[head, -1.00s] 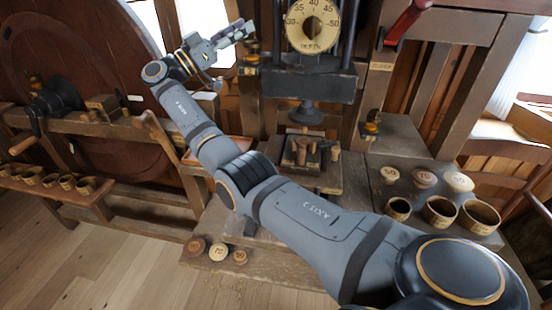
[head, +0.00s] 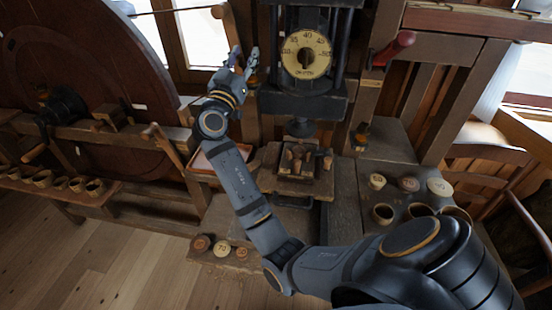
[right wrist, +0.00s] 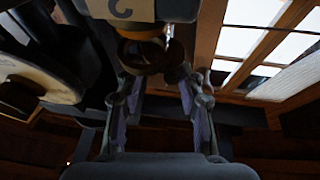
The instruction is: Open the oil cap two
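In the right wrist view a pale plate marked with a 2 (right wrist: 122,8) shows at the top, upside down. Below it is an amber band and a dark round cap (right wrist: 145,58), the oil cap two, just ahead of my fingers. My right gripper (right wrist: 160,80) has its two fingers apart, one on each side below the cap. I cannot tell whether they touch it. In the head view my right gripper (head: 244,58) points up beside the left post of the press and mostly hides the oil cup there. My left gripper is not in view.
The press with its round dial (head: 307,54) stands right of the gripper. Another oil cup (head: 361,136) sits on the right post, under a red handle (head: 393,48). Numbered lids (head: 408,184) and wooden cups (head: 383,214) stand on the right bench. A large wheel (head: 85,80) fills the left.

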